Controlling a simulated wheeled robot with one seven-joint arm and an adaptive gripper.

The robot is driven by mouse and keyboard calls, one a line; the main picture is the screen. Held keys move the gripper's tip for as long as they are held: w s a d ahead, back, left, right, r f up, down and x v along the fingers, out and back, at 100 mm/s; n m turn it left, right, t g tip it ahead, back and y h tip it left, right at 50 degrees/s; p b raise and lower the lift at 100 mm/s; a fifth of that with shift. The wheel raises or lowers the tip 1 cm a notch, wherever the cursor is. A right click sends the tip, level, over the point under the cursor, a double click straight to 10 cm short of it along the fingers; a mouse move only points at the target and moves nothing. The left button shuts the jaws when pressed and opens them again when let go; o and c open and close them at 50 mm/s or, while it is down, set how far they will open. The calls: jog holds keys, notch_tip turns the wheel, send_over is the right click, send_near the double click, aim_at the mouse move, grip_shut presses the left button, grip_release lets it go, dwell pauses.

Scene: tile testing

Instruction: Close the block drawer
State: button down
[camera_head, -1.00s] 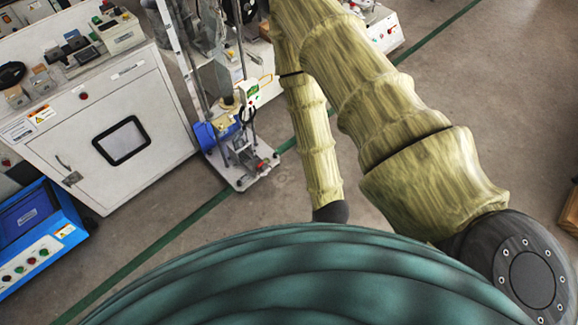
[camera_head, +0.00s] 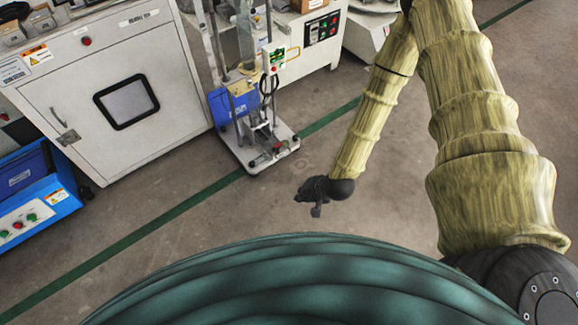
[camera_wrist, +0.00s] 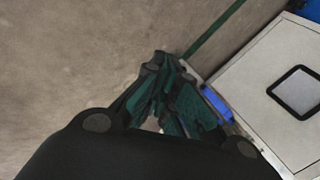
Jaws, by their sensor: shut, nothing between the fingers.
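No block drawer can be made out in either view. My gripper (camera_head: 309,192) hangs over bare floor in the middle of the head view, small and dark at the end of my arm. In the wrist view my gripper (camera_wrist: 166,66) has its dark green fingers drawn together, with nothing seen between them. It touches nothing that I can see.
A white cabinet (camera_head: 165,122) with a dark-framed window stands at left; it also shows in the wrist view (camera_wrist: 265,75). A test stand (camera_head: 255,150) with a blue part is beside it. A blue machine (camera_head: 45,205) is at far left. The middle floor is clear.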

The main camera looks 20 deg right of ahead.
jog(key=w+d+f+m+t+b, duration=0.2)
jog(key=w+d+f+m+b, duration=0.15)
jog(key=w+f+b, duration=0.35)
jog(key=w+d+f+m+t+b, duration=0.25)
jog(key=w+d+b, duration=0.2)
jog(key=w, duration=0.45)
jog(key=a+r+b+x, duration=0.1)
jog(key=b+x, duration=0.6)
jog(key=x, duration=0.6)
jog(key=shift+w, duration=0.5)
